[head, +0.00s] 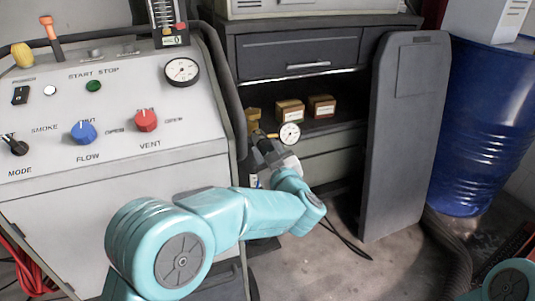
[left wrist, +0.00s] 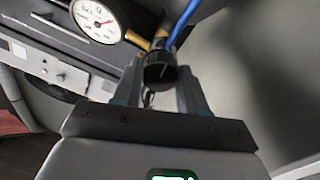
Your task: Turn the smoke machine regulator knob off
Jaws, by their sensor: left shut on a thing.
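The regulator has a black knob (left wrist: 160,74), which shows in the left wrist view between my fingers. Its brass body (head: 253,118) and round white gauge (head: 290,132) show in the head view, in front of the open cabinet. The gauge (left wrist: 97,20) is also large at the upper left of the left wrist view, with a red needle. My left gripper (head: 263,146) reaches in from below and is shut on the knob; in the left wrist view its fingers (left wrist: 160,88) stand on either side of it. In the head view the knob is mostly hidden by the gripper.
The smoke machine panel (head: 150,180) with blue and red knobs stands at left. Boxes (head: 290,110) sit on the cabinet shelf. An open cabinet door (head: 400,140) and a blue barrel (head: 480,120) stand at right. A blue hose (left wrist: 183,20) runs up behind the knob.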

